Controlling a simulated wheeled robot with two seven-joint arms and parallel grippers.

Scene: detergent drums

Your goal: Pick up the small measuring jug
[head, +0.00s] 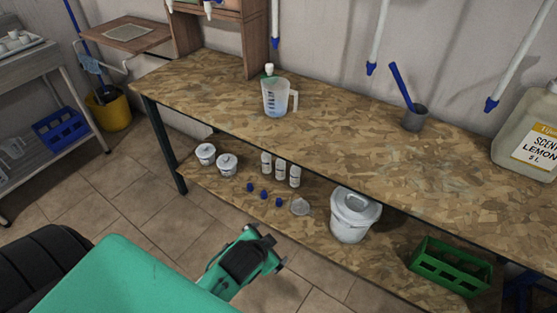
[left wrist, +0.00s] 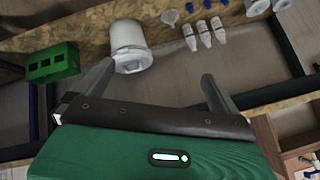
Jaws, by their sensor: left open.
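A clear measuring jug (head: 272,102) with blue markings stands upright on the wood-chip worktop, its handle to the right. A bottle with a white top (head: 269,69) is close behind it. My left gripper (head: 268,246) is in front of the bench, lower than the worktop and well apart from the jug. In the left wrist view its two fingers (left wrist: 157,86) are spread with nothing between them. The jug does not show in the left wrist view. My right gripper is not in view.
A large lemon jug (head: 530,135) stands far right. The lower shelf holds a white bucket (head: 350,220), bottles (head: 280,170) and a green crate (head: 450,266).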

